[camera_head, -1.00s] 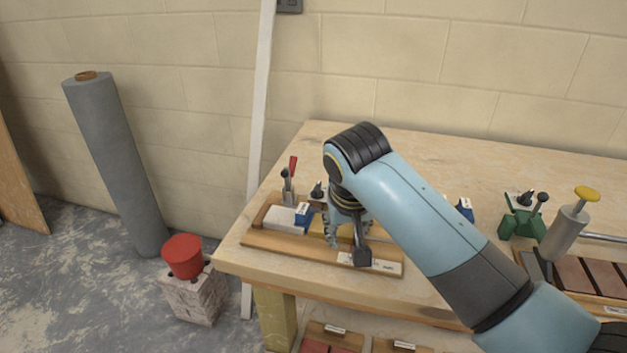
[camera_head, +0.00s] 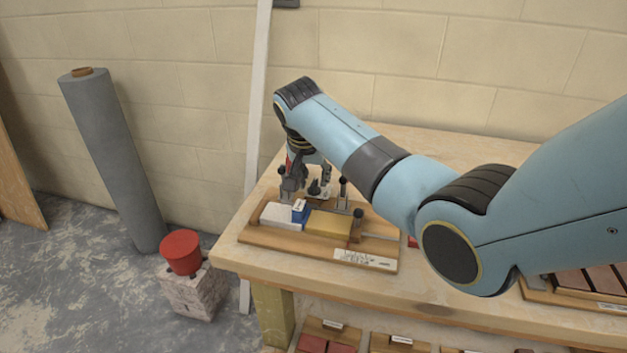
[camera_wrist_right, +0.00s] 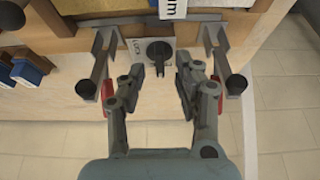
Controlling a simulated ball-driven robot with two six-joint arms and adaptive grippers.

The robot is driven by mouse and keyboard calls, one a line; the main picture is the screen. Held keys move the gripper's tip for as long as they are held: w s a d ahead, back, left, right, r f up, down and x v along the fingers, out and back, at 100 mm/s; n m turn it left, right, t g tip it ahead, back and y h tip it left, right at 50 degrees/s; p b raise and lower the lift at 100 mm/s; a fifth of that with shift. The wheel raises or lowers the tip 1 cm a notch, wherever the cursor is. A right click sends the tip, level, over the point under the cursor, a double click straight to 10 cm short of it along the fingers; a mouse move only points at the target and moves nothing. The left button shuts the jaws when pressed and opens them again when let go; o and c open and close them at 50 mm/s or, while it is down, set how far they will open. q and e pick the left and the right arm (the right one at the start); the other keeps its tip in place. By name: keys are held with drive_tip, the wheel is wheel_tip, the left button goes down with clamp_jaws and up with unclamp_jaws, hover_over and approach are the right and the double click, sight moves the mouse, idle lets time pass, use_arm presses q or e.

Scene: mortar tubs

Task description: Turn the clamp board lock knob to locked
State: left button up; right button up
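The clamp board (camera_head: 280,238) lies on the bench near its left end, holding a white block and a yellow block with a blue piece between them. Its black lock knob (camera_wrist_right: 159,50) sits on a pale labelled plate (camera_wrist_right: 135,47) in the right wrist view, its pointer toward the gripper. The knob also shows at the board's back edge (camera_head: 315,188). My right gripper (camera_wrist_right: 162,82) is open, its fingers either side of the pointer's line and apart from the knob. In the head view this gripper (camera_head: 307,177) is over the board's back edge. My left gripper is out of view.
Clamp levers with black tips (camera_wrist_right: 86,89) and (camera_wrist_right: 236,85) flank the right gripper closely, with red handles beside the fingers. Blue-topped pieces (camera_wrist_right: 27,72) lie left in the wrist view.

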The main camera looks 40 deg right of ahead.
drive_tip(key=shift+x, duration=0.8)
clamp_jaws()
